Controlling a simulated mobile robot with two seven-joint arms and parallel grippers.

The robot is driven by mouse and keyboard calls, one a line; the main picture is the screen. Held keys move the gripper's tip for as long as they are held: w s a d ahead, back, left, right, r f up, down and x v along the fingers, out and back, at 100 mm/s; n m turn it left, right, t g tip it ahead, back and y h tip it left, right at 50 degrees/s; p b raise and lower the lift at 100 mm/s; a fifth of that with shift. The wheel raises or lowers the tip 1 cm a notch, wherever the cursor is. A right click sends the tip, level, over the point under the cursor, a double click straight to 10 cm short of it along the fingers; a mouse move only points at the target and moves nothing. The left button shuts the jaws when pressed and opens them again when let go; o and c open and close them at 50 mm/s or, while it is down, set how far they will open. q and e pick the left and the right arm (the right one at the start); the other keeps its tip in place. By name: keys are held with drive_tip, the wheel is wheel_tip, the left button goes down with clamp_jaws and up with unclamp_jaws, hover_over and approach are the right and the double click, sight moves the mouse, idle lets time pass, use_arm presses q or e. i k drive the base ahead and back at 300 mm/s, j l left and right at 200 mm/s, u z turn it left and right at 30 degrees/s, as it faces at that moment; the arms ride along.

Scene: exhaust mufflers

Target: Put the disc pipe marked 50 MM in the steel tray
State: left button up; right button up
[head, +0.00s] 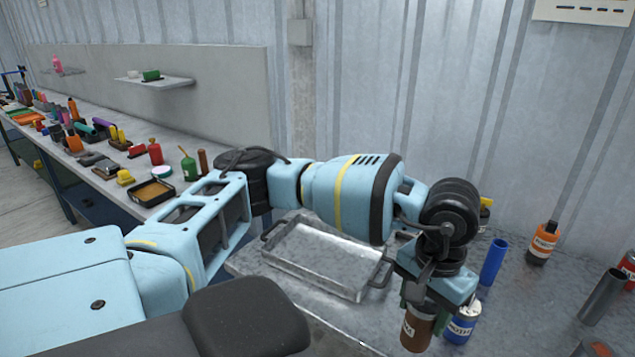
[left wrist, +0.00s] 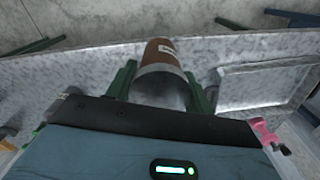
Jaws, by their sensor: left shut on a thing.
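My left gripper (head: 424,303) is over the metal bench at the lower right of the head view. It is shut on a brown pipe (head: 417,329) with a white label. In the left wrist view the brown pipe (left wrist: 165,58) sits between the green fingers (left wrist: 160,88), with a grey metal end towards me. The label is too small to read, so I cannot tell whether it says 50 MM. The steel tray (head: 302,273) lies to the left of the gripper, partly behind my arm, and looks empty. My right gripper is not in view.
A blue labelled can (head: 463,324) stands close beside the held pipe. A blue pipe (head: 493,262), an orange bottle (head: 542,245) and a grey metal pipe (head: 602,297) stand farther right. A long cluttered bench runs along the left wall.

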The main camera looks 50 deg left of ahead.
sight(324, 257)
drive_tip(key=i+j+u, duration=0.2)
drive_tip(key=j, duration=0.3)
drive_tip(key=i+j+u, duration=0.25)
drive_tip(key=j, duration=0.2)
drive_tip(key=i+j+u, duration=0.2)
drive_tip(key=j, duration=0.2)
